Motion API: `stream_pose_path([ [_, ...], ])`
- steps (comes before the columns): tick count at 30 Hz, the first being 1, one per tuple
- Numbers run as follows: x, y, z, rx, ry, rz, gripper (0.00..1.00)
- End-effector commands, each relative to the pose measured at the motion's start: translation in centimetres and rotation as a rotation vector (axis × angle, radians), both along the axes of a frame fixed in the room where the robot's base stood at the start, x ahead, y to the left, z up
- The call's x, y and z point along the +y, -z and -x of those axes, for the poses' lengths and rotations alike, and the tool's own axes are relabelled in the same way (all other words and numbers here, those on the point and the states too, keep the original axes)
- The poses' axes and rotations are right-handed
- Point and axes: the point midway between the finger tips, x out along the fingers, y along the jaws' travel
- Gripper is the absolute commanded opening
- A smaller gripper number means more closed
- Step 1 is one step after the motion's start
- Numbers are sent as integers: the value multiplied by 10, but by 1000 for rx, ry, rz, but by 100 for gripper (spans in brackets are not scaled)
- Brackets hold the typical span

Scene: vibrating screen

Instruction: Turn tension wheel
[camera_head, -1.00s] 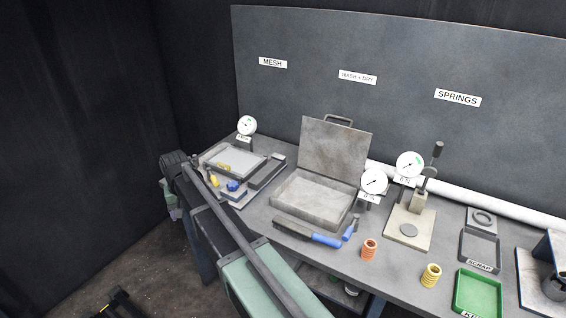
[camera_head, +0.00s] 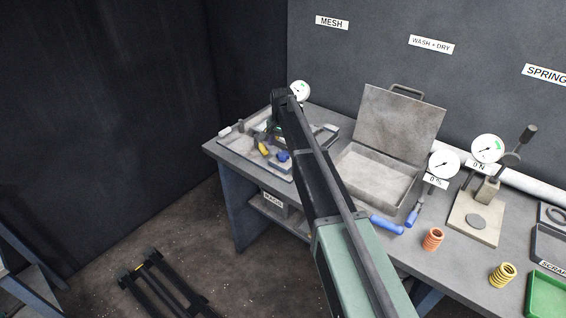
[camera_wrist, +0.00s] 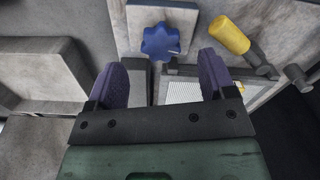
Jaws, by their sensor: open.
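The tension wheel, a blue lobed knob (camera_wrist: 161,41), sits on a grey plate in the upper middle of the wrist view. It also shows in the head view (camera_head: 283,156) at the bench's left end, just left of my arm. My gripper (camera_wrist: 162,75) has two purple fingers set wide apart with nothing between them. In the wrist view, the knob lies above the gap between the fingertips, and no contact shows. A yellow-handled lever (camera_wrist: 230,36) is to the right of the knob. In the head view, my arm hides part of the mesh station.
An open grey case (camera_head: 375,175) stands right of my arm. A dial gauge (camera_head: 300,91) is behind the mesh station. Blue-handled tools (camera_head: 387,224), an orange spring (camera_head: 433,238) and a yellow spring (camera_head: 502,275) lie farther right. Open floor is left of the bench.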

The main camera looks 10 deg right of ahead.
Motion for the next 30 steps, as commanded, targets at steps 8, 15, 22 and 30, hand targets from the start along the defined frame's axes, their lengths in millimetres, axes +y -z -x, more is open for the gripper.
stream_pose_path([
  [8, 0, 52, 0, 0, -1, 0, 76],
  [15, 0, 49, 0, 0, -1, 0, 76],
  [22, 0, 49, 0, 0, -1, 0, 41],
  [30, 0, 49, 0, -1, -9, -1, 31],
])
